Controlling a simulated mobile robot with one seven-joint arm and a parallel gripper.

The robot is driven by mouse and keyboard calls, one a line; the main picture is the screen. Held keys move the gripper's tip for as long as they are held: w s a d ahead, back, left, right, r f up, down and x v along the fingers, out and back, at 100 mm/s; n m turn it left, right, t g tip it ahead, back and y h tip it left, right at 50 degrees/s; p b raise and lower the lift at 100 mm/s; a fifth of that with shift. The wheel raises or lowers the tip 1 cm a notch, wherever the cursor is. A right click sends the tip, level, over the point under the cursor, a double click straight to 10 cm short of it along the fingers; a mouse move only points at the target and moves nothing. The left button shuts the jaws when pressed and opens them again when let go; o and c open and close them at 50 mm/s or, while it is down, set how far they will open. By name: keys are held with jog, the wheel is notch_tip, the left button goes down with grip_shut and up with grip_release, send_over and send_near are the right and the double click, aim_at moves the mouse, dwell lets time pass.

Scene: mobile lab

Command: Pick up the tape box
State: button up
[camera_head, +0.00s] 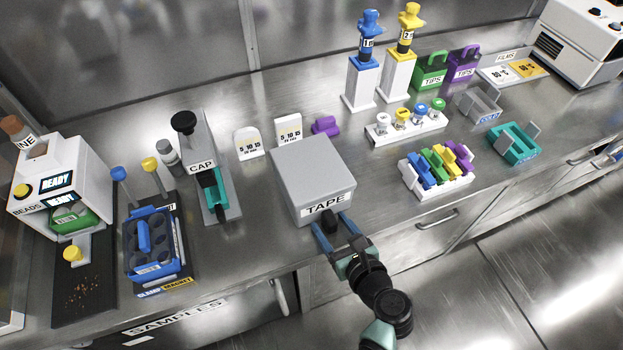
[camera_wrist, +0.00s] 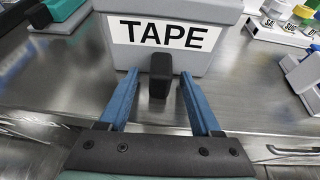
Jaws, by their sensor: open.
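The tape box (camera_head: 311,170) is a grey box with a white "TAPE" label, standing on the steel bench in the middle of the head view. In the wrist view the box (camera_wrist: 190,60) fills the top centre, with a dark handle (camera_wrist: 161,75) sticking out below its label. My gripper (camera_head: 333,225) is at the front of the box. Its two blue fingers are apart, one on each side of the handle, as the wrist view of the gripper (camera_wrist: 160,98) shows. I cannot tell whether the fingers touch the box front.
A cap press (camera_head: 205,165) and a blue tube rack (camera_head: 150,245) stand left of the box. A purple block (camera_head: 326,125) sits behind it. A coloured clip rack (camera_head: 438,170) and a teal holder (camera_head: 515,143) stand to the right. The bench's front edge with drawers lies below.

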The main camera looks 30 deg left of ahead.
jog(key=shift+c, duration=0.3)
grip_shut()
dwell(0.8)
jog(key=shift+r, duration=0.1)
